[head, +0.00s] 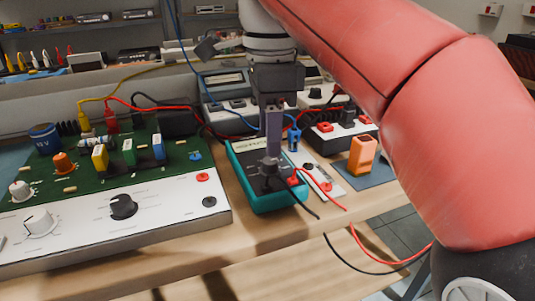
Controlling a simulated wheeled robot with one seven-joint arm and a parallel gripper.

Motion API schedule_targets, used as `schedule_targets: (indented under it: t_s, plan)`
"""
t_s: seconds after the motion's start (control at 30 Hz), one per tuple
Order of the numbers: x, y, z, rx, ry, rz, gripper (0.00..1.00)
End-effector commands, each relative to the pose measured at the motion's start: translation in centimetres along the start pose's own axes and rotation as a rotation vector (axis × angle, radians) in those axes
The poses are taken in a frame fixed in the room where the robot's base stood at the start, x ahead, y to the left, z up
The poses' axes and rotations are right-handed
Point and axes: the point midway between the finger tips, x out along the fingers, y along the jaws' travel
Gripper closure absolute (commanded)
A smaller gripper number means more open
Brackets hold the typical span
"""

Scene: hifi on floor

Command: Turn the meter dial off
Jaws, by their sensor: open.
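The meter (243,185) is a teal-cased handheld multimeter with a dark face, lying on the wooden bench right of the white panel. Its small display shows at the far end of the face. My gripper (270,160) comes down from above over the middle of the meter. Its jaws are seen nearly edge-on, with the fingertips at or just above the dial area. The fingers and a dark knob shape overlap there, so the dial's pointer and setting cannot be read. Whether the fingertips touch the dial cannot be told.
Left stands a green circuit board (120,160) with a white knob panel (150,218). A white terminal strip (322,182) and an orange block (362,155) are on the right. Red (365,250) and black leads hang over the bench's front edge. Bench instruments stand behind.

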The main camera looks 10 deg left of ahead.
Motion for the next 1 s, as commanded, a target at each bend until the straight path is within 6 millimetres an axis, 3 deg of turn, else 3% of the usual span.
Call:
schedule_targets:
  t_s: [0.03, 0.23, 0.63, 1.0]
  plan:
    - [1.3, 0.1, 0.0, 0.000, 0.001, 0.002, 0.54]
    - [3.9, 0.0, -0.1, -0.001, 0.000, 0.000, 0.54]
    - [4.7, 0.0, -0.1, -0.002, 0.000, -0.002, 0.54]
    - [4.7, 0.0, -0.1, -0.002, 0.000, -0.001, 0.99]
